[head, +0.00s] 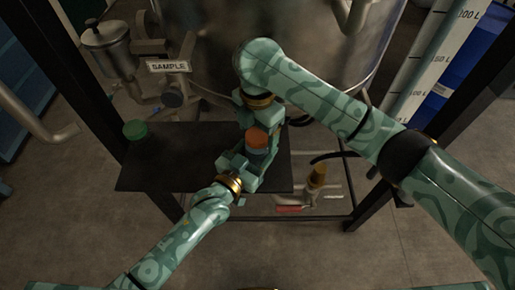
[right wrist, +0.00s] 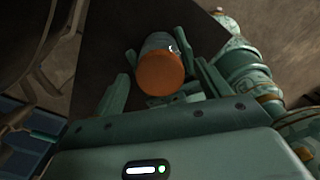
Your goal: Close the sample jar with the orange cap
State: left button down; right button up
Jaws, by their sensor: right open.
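The orange cap (head: 257,138) sits on top of the sample jar (head: 258,153), a greyish jar over the dark shelf. The cap (right wrist: 160,74) faces the camera in the right wrist view, with the jar's grey side (right wrist: 157,43) behind it; they look in line. My left gripper (head: 246,163) has its fingers around the jar and appears shut on it. My right gripper (right wrist: 164,87) is open, its fingers to either side of the cap and apart from it. In the head view the right gripper (head: 255,118) partly hides the far side of the cap.
A large metal tank (head: 290,45) stands behind. A SAMPLE sign (head: 169,66) and pipework are at the back left.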

jog(key=shift+r, duration=0.1)
notch_tip(320, 180, up, 7)
jog(key=shift+r, duration=0.15)
dwell(0.3)
pick_arm(q)
jog(key=shift+c, duration=1.6)
grip_release()
